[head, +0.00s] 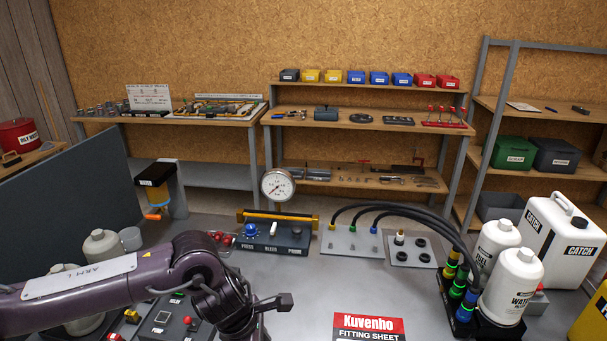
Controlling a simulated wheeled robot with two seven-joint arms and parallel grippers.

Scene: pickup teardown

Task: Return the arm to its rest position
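My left arm, dark purple with an "ARM L" label, comes in from the left and reaches across the lower left of the bench. Its wrist bends down near the bottom edge. The dark end piece at my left gripper (277,304) shows beside the wrist, but its fingers are not clear enough to tell open from shut. I see nothing clearly held in it. My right arm and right gripper are not in view.
A pressure gauge (277,185) stands behind a control box (272,236). White bottles (513,285) and hoses (420,211) are at right, with a CATCH container (553,240). Another control box (165,322) lies under my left arm. A fitting sheet (369,328) lies front centre; bench around it is clear.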

